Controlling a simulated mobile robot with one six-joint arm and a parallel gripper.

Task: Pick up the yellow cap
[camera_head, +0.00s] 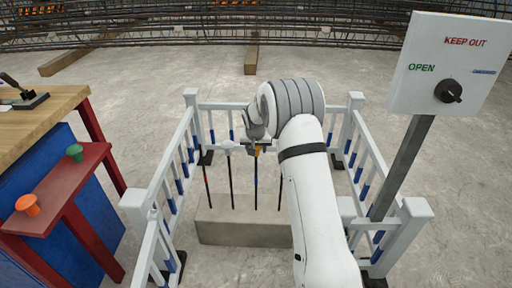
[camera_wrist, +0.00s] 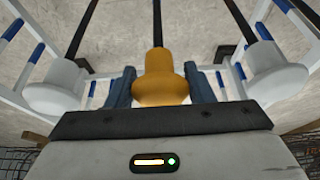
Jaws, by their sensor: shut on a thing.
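The yellow cap (camera_wrist: 160,80) is between the two fingers of my gripper (camera_wrist: 161,88) in the wrist view, and the gripper is shut on it. In the head view, the yellow cap (camera_head: 259,150) shows small below my gripper (camera_head: 258,143). My arm hides the right part of the concrete block (camera_head: 225,228).
White railings (camera_head: 160,188) with blue bands surround the block and its several bars. A sign panel with a knob (camera_head: 450,65) stands at right.

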